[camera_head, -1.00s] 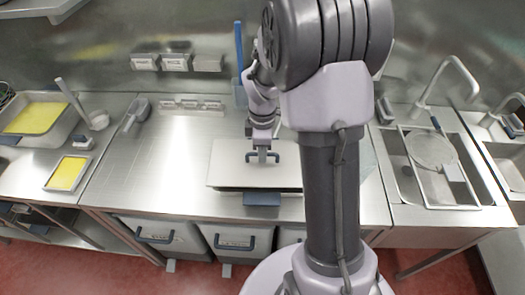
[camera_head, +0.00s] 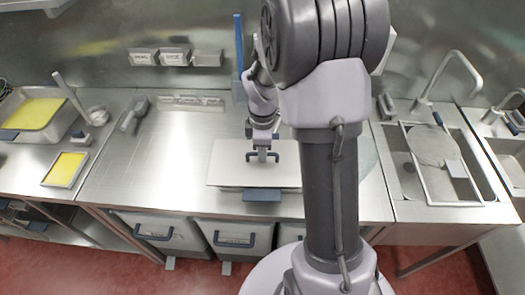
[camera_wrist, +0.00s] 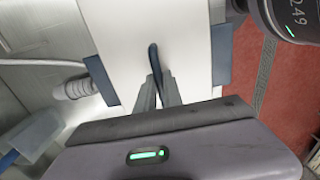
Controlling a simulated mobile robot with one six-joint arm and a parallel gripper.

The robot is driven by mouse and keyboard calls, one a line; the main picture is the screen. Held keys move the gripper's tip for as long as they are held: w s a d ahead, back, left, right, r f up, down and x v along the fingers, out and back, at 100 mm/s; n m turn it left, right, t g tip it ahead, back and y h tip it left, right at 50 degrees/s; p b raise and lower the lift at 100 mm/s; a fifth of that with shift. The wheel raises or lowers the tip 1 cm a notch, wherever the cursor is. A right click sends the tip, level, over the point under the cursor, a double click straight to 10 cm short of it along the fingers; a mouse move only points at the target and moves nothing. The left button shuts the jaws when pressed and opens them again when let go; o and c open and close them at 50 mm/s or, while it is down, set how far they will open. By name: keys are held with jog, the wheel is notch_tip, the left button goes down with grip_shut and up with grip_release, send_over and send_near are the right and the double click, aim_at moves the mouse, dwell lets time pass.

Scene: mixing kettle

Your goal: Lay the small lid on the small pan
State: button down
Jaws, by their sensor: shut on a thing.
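My gripper (camera_head: 262,152) is shut on the dark blue handle (camera_wrist: 155,65) in the middle of a flat pale lid (camera_head: 228,165). The lid lies about level over the middle counter, and in the wrist view its pale top (camera_wrist: 185,45) fills the space ahead of the fingers. Blue grips show past two opposite edges of the lid, one at its front (camera_head: 262,195). They seem to belong to a pan under the lid, whose body is almost wholly hidden. I cannot tell whether lid and pan touch.
At the left stand a large pan (camera_head: 7,134) and a smaller tray (camera_head: 66,170), both with yellow contents. A sink (camera_head: 408,188) with a tap is at the right. The counter (camera_head: 150,175) left of the lid is clear; bins stand below.

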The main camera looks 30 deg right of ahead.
jog(key=shift+f, duration=0.2)
jog(key=c, duration=1.4)
grip_release()
jog(key=shift+o, duration=0.3)
jog(key=o, duration=0.4)
jog(key=shift+o, duration=0.2)
notch_tip(320, 180, up, 7)
jog(key=p, duration=0.6)
jog(key=shift+r, duration=0.15)
